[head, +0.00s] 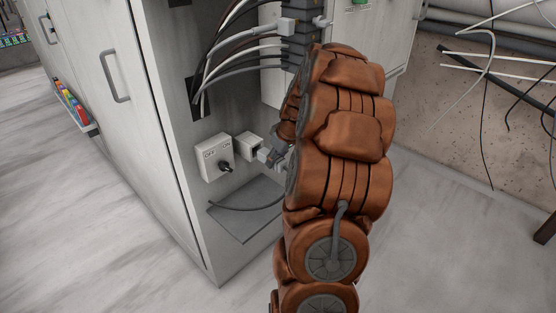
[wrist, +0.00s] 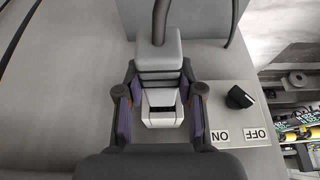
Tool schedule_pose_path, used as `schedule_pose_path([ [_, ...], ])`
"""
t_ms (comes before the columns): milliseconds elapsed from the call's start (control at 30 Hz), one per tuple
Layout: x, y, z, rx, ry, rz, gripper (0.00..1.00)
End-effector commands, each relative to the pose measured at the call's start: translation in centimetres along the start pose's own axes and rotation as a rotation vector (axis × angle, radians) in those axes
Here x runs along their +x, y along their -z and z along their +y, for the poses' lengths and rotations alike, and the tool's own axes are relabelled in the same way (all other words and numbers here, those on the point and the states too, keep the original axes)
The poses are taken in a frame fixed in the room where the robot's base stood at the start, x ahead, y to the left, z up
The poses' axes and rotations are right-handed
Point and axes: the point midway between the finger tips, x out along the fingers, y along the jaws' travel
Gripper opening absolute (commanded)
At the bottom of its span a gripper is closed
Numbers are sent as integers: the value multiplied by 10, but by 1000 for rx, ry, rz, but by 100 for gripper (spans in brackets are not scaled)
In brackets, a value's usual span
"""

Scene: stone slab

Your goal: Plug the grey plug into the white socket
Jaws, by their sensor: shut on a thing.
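The white socket (head: 244,142) is a small box on the cabinet's side, right of the ON/OFF switch. In the wrist view a white block with a dark opening (wrist: 160,119), between my fingers, looks like this socket. The grey plug (head: 264,155) is right in front of the socket in the head view. In the wrist view it appears as a light grey block (wrist: 158,48) with dark ribs and a cable. My gripper (wrist: 159,76) is shut on the plug, its fingers on both sides. I cannot tell whether plug and socket touch. My arm hides much of the gripper in the head view.
The ON/OFF switch box (head: 211,156) with a black knob is beside the socket, and also right of my fingers in the wrist view (wrist: 220,105). A grey ledge (head: 240,222) lies below. Several cables (head: 240,47) hang above. The floor at left is clear.

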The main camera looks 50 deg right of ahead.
Motion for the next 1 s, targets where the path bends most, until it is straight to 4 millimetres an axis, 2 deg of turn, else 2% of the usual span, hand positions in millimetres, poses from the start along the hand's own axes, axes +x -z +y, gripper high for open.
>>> schedule_pose_path([
  [1000, 3, 7, 0, 0, 0, 0, 0],
])
